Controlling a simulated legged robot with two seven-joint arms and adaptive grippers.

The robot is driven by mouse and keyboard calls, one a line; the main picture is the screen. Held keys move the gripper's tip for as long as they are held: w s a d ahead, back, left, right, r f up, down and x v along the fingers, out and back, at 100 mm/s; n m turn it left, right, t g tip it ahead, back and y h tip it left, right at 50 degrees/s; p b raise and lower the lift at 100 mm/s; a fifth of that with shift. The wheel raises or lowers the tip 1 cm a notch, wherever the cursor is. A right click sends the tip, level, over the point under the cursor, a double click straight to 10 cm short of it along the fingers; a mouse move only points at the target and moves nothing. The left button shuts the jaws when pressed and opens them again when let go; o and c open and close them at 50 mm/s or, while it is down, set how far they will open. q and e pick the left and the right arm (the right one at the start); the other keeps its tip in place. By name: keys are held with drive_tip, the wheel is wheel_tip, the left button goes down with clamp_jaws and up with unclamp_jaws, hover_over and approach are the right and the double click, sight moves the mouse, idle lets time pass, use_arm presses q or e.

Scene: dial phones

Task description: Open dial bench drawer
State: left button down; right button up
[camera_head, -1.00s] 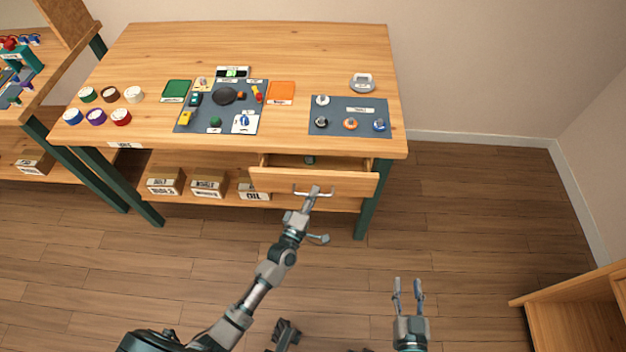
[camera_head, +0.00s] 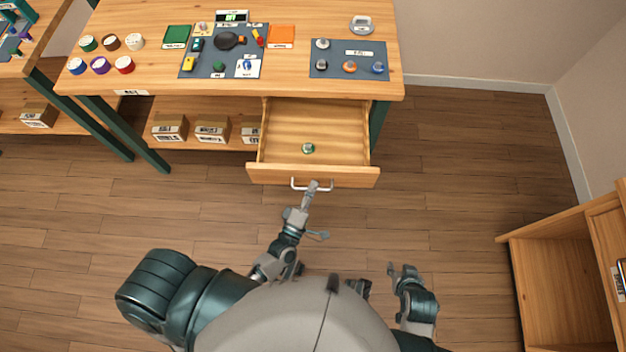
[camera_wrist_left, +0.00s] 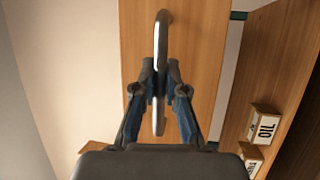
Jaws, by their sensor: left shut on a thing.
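The bench drawer (camera_head: 276,174) is pulled well out of the wooden bench (camera_head: 140,60). A small round green-and-white item (camera_head: 308,148) lies inside it. The drawer's metal handle (camera_head: 298,188) is on its front. My left gripper (camera_head: 313,188) is shut on the handle; in the left wrist view the fingers (camera_wrist_left: 160,88) close around the handle bar (camera_wrist_left: 163,28). My right gripper (camera_head: 404,270) is away from the bench, low in the head view, and empty; its fingers are too small to read.
The bench top holds a dark mat (camera_head: 208,68) with parts, several colored round containers (camera_head: 124,65) and a second mat (camera_head: 335,70) with knobs. Labelled boxes (camera_head: 170,128) stand on the lower shelf. A wooden cabinet (camera_head: 550,270) stands at right. Floor between is clear.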

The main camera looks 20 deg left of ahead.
use_arm(q)
drive_tip(key=shift+s+f, duration=0.15)
drive_tip(key=shift+f, duration=0.1)
drive_tip(key=c, duration=1.5)
unclamp_jaws()
drive_tip(key=shift+a, duration=0.1)
drive_tip(key=v, duration=1.2)
